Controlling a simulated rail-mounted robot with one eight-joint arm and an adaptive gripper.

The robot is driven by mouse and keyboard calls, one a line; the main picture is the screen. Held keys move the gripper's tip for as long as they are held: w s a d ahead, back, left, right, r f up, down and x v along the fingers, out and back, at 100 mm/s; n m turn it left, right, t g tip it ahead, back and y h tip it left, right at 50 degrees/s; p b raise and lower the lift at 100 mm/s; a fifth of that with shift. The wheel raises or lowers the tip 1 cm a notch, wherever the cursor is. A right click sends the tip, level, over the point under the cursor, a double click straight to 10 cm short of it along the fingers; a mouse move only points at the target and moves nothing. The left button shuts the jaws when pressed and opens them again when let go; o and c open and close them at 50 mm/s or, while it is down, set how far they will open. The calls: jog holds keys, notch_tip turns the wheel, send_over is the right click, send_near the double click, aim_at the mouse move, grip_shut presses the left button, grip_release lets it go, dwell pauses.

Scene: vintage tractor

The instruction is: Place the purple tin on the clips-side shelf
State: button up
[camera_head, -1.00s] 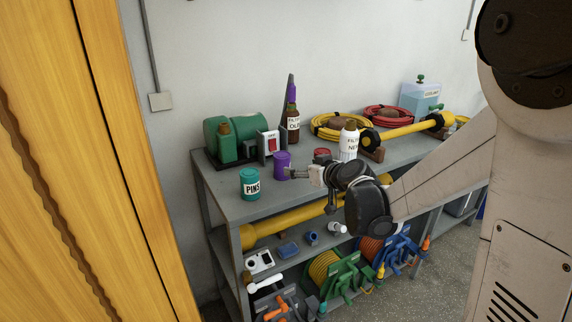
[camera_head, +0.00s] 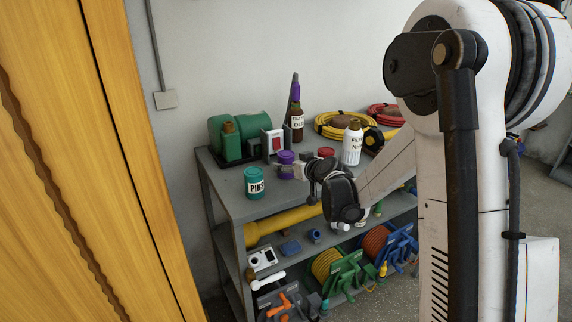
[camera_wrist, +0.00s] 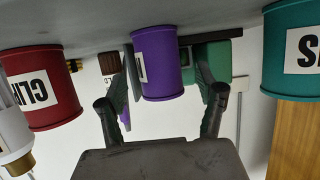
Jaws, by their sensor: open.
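The purple tin (camera_head: 287,158) stands on the grey bench top (camera_head: 232,203), between the teal PINS tin (camera_head: 256,183) and the red tin (camera_head: 326,153). My gripper (camera_head: 291,170) is level with the purple tin, at its right front side. The wrist view is upside down. In it the purple tin (camera_wrist: 161,65) lies between my open fingers (camera_wrist: 166,90), with a gap on each side. The red tin there (camera_wrist: 38,88) reads CLI, on the left, and the teal tin (camera_wrist: 292,50) is on the right. My wrist hides part of the bench.
A brown bottle (camera_head: 297,124) and a white bottle (camera_head: 352,146) stand nearby. A lower shelf (camera_head: 298,238) holds a yellow tube and small parts. A wooden door (camera_head: 100,180) is at left.

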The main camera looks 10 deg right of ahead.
jog(key=shift+p+x, duration=0.3)
jog(key=shift+x, duration=1.4)
jog(key=c, duration=1.7)
jog(key=shift+r, duration=0.1)
